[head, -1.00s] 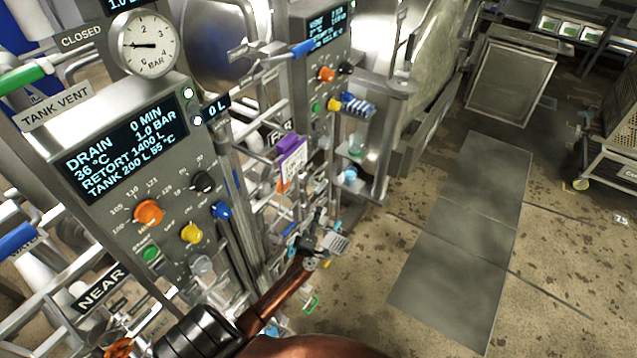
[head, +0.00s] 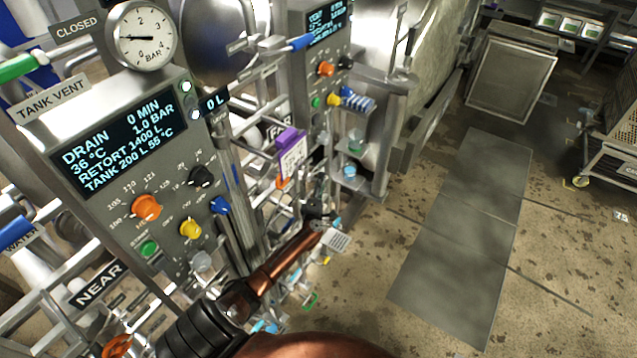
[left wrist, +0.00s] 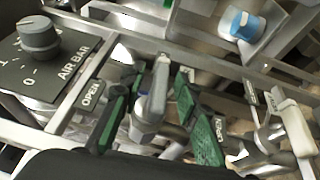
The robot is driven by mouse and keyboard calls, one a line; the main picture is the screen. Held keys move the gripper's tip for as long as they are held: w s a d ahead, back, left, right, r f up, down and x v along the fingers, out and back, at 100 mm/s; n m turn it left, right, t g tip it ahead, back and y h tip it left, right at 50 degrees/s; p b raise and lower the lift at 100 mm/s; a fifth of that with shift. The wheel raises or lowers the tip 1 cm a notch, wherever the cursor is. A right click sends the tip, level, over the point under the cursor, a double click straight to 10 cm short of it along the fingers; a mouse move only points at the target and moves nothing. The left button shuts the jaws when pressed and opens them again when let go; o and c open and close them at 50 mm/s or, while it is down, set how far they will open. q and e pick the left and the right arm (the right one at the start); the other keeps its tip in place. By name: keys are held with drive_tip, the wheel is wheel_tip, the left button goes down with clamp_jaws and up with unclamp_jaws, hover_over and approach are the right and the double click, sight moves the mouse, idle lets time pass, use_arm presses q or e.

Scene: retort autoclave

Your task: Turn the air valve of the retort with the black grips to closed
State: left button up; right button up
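My left gripper (head: 320,222) reaches down and away among the pipes beside the far panel; its fingers are too small to judge in the head view. In the left wrist view my left gripper (left wrist: 155,115) has two dark green finger pads standing apart. A grey lever (left wrist: 152,98) lies between them; whether they touch it is unclear. An OPEN label (left wrist: 92,94) is left of the fingers. An AIR BAR dial (left wrist: 40,38) with a grey knob is further left. I cannot make out black grips on the lever. My right gripper is not in view.
A pale lever (left wrist: 297,128) stands close on the right, and a blue-marked knob (left wrist: 243,24) is above. The near panel (head: 165,255), a purple-topped tag (head: 291,150) and the far panel (head: 318,75) crowd the arm.

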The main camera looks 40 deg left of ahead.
use_arm(q)
clamp_jaws()
idle(0.3)
drive_tip(key=p, duration=0.3)
drive_tip(key=shift+r, duration=0.25)
drive_tip(key=shift+f+g+p, duration=0.2)
drive_tip(key=shift+g+p, duration=0.1)
drive_tip(key=shift+p, duration=0.25)
drive_tip(key=shift+f, duration=0.1)
